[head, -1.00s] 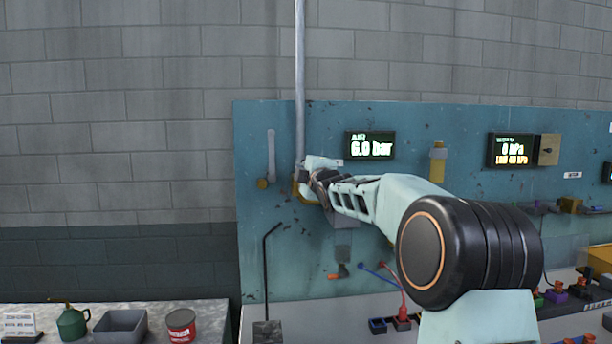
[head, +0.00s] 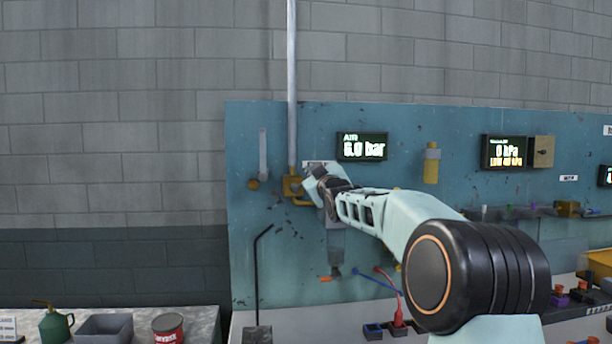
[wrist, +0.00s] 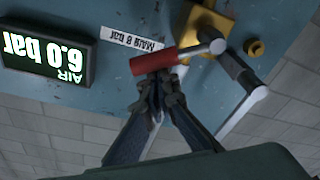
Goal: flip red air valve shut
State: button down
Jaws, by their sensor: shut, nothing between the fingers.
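The red-handled air valve lever (wrist: 153,62) shows in the wrist view, its grey arm running sideways from the yellow valve body (wrist: 205,28). The red grip points toward the air display side. In the head view the yellow valve body (head: 292,188) sits at the foot of the vertical pipe, and the red grip is hidden by my gripper. My gripper (wrist: 157,82) is shut and empty, its fingertips right at the red grip; I cannot tell whether they touch it. In the head view my gripper (head: 312,178) is just right of the valve body.
The air display (head: 362,146) reads 6.0 bar, to the right of the valve. A grey pipe (head: 291,85) rises above the valve. A yellow knob (head: 253,184) is left of it. A label strip (wrist: 133,39) reads MAX 8 bar. A black bent rod (head: 257,280) stands below.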

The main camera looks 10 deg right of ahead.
jog(key=shift+d+f+m+h+b, duration=0.25)
jog(key=shift+d+f+m+b, duration=0.25)
jog(key=shift+m+b, duration=0.65)
jog(key=shift+d+f+m+h+b, duration=0.25)
jog(key=shift+f+m+b, duration=0.5)
jog(key=shift+m, duration=0.75)
jog(key=shift+d+f+m+h+b, duration=0.2)
jog(key=shift+d+f+m+b, duration=0.5)
jog(key=shift+m, duration=0.65)
jog(key=shift+a, duration=0.25)
